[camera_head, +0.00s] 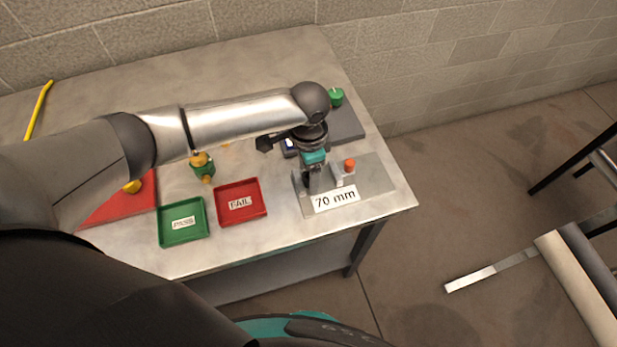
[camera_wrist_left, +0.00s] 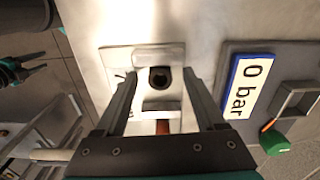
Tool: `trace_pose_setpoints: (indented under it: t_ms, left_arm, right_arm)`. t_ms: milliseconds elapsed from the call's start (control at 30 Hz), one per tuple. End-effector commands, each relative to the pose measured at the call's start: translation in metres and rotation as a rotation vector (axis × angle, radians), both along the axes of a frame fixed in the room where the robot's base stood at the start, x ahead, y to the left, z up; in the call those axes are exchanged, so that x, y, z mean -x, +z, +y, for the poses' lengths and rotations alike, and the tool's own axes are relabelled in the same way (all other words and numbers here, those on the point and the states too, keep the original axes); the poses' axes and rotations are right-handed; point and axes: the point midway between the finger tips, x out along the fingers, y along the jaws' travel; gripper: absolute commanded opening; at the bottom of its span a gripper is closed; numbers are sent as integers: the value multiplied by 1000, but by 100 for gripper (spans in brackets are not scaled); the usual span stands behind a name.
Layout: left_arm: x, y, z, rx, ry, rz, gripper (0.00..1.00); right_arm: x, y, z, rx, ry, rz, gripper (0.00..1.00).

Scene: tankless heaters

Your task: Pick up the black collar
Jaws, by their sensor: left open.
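The black collar (camera_wrist_left: 160,78) shows in the left wrist view as a dark ring with a hole, on a pale metal plate. My left gripper (camera_wrist_left: 161,88) is open, with one finger on each side of the collar in that view. I cannot tell how far above it the fingertips are. In the head view my left gripper (camera_head: 308,182) points down over the grey fixture plate (camera_head: 376,178) marked 70 mm, and hides the collar. What looks like my right gripper (camera_wrist_left: 35,68) shows small at the left wrist view's left edge; its jaws are unclear.
An orange-topped post (camera_head: 350,165) stands close right of my left gripper. A red FAIL tray (camera_head: 262,211) and a green PASS tray (camera_head: 203,229) lie left. A 0 bar display (camera_wrist_left: 250,86) and green knob (camera_wrist_left: 275,140) are nearby. A green-yellow fitting (camera_head: 203,167) stands behind the trays.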

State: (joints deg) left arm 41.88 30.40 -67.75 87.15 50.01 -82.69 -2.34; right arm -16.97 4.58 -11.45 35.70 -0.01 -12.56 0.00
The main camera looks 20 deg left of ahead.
Motion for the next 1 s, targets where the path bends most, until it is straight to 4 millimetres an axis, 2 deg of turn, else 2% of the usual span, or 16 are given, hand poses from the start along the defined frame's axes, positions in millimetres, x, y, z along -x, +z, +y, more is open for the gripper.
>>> trace_pose_setpoints:
  t_ms: [167,800,1000]
  left_arm:
    - [0,0,0,1,0,-1,72]
    - [0,1,0,1,0,-1,0]
    - [0,1,0,1,0,-1,0]
  right_arm:
    - [2,0,0,1,1,3,50]
    - [6,0,-1,1,1,9,50]
    - [6,0,-1,1,1,10,50]
